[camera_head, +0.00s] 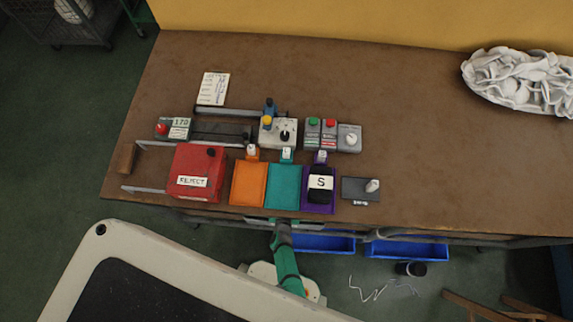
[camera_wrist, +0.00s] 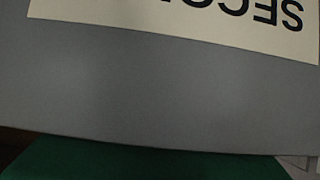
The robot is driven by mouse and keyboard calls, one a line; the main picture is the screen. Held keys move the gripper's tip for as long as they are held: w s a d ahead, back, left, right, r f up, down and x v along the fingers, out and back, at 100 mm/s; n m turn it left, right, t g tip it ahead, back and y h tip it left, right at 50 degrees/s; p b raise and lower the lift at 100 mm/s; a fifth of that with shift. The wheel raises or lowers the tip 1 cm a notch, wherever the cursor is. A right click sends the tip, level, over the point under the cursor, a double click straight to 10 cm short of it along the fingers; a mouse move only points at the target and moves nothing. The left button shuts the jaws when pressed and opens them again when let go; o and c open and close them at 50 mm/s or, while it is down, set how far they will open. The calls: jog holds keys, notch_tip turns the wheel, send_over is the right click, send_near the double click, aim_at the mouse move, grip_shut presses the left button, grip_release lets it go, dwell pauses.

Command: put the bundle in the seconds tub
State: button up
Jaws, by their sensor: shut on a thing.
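In the wrist view, a cream label (camera_wrist: 140,18) with upside-down black letters, of which part of "SECONDS" can be read, sits on a flat grey face (camera_wrist: 150,95) that fills most of the picture. The rest of that thing is out of frame. No fingertips show in the wrist view, and I cannot make out my gripper in the head view. In the head view, a dark item with a white "S" band (camera_head: 320,183) lies on a purple tray (camera_head: 307,208). I cannot tell whether it is the bundle, and I see no other clear bundle.
A red box marked "REJECT" (camera_head: 198,165), an orange tray (camera_head: 248,188), a teal tray (camera_head: 284,190) and button boxes (camera_head: 320,134) stand on the brown table (camera_head: 400,100). Blue tubs (camera_head: 405,250) lie below its front edge. White cloth (camera_head: 518,80) is heaped at the right.

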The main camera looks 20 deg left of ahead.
jog(key=shift+f, duration=0.55)
jog(key=o, duration=1.1)
jog(key=shift+o, duration=0.2)
jog(key=shift+r, duration=0.55)
jog(key=v, duration=1.2)
